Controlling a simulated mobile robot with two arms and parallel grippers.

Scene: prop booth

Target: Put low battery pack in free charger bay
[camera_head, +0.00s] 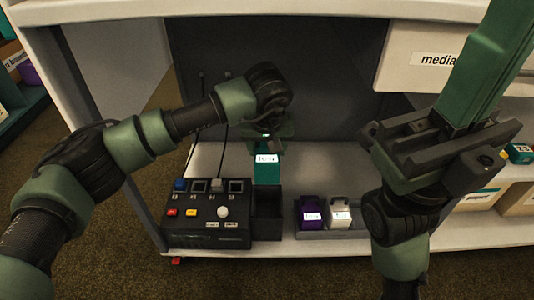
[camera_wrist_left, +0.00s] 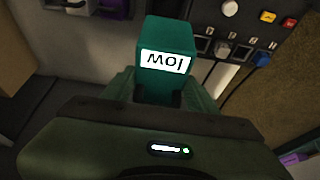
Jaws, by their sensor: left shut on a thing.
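My left gripper (camera_head: 266,144) is shut on a teal battery pack (camera_head: 267,170) and holds it upright. In the left wrist view the pack (camera_wrist_left: 165,35) shows a white label reading "low". Below the pack in the head view is an open, dark, empty-looking box (camera_head: 267,226), beside a black control panel (camera_head: 205,238). I cannot tell whether the pack touches the box. A grey tray (camera_head: 333,234) to the right holds a purple pack (camera_head: 312,210) and a white pack (camera_head: 339,208). My right gripper (camera_head: 440,155) is at the right; its jaw opening is unclear.
The panel has several square switches or sockets, red and yellow buttons and a white knob (camera_head: 222,211). Cables run up behind it. A white box marked "media" (camera_head: 425,60) hangs at the upper right. A bin marked "paper" (camera_head: 477,200) stands at the right. Bare shelf lies behind the tray.

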